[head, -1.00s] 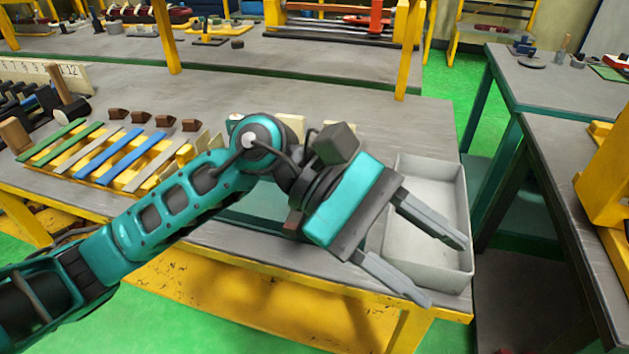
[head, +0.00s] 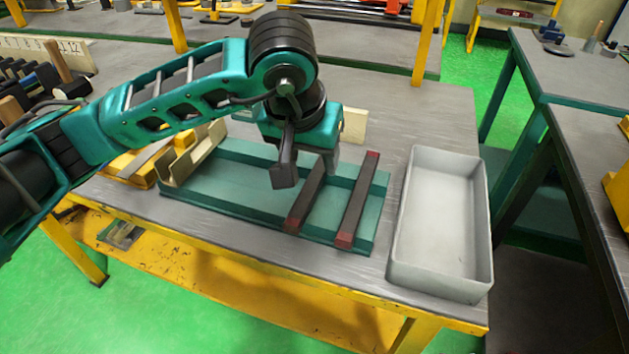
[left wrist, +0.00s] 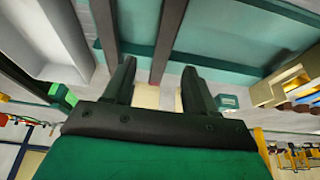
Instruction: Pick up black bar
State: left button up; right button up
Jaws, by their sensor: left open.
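Two black bars with dark red ends lie across a teal tray on the table in the head view: a left bar (head: 309,192) and a right bar (head: 358,200). My left gripper (head: 326,166) points down over the tray, above the far part of the left bar, and partly hides it. In the left wrist view the open, empty fingers (left wrist: 159,68) stand on either side of one bar (left wrist: 169,38); the other bar (left wrist: 105,28) lies to its left. I cannot tell how high the fingertips are. My right gripper is not in view.
A pale grey open bin (head: 402,225) stands empty right of the teal tray (head: 225,195). A cream notched holder (head: 192,158) stands at the tray's left end. A yellow rack (head: 130,165) is further left. Bare tabletop lies behind the bin.

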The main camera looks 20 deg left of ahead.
aim_at(314, 180)
pick_arm(q)
jog(key=shift+a+x, duration=0.15)
jog(key=shift+x, duration=1.4)
jog(key=shift+a+x, duration=0.1)
jog(key=shift+x, duration=1.4)
jog(key=shift+s+f, duration=0.1)
jog(key=shift+s, duration=0.1)
jog(key=shift+c, duration=0.3)
grip_shut()
